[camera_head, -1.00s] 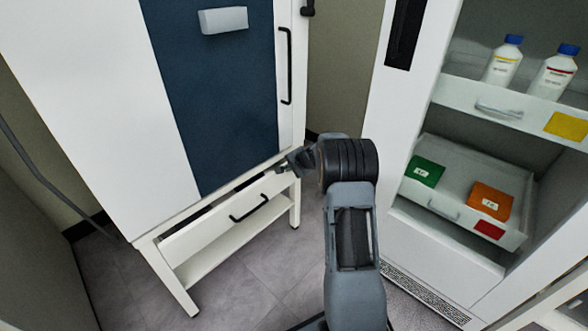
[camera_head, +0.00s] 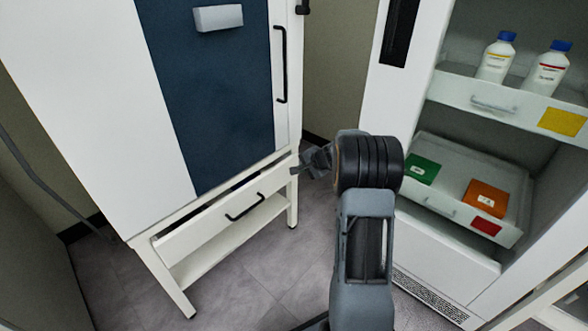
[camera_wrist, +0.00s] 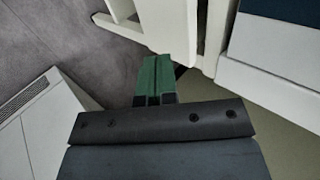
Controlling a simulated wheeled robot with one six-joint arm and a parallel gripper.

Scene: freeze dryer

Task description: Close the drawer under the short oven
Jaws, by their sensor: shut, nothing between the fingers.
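The short oven (camera_head: 75,90) is a white cabinet with a dark blue door panel (camera_head: 212,100), on a white stand at the left of the head view. Under it is a white drawer (camera_head: 205,228) with a black bar handle (camera_head: 244,206). A dark gap shows above the drawer front, so it looks partly pulled out. My gripper (camera_head: 300,168) is at the right end of the drawer front, near the stand's right leg. In the wrist view its green fingers (camera_wrist: 153,75) are together and empty, close to white furniture edges. I cannot tell whether they touch.
A white cabinet at the right has open shelf trays (camera_head: 480,100) holding bottles, plus a green box (camera_head: 422,168) and an orange box (camera_head: 485,198). The stand's right leg (camera_head: 292,205) is close to my arm. Grey floor (camera_head: 250,275) is clear in front of the stand.

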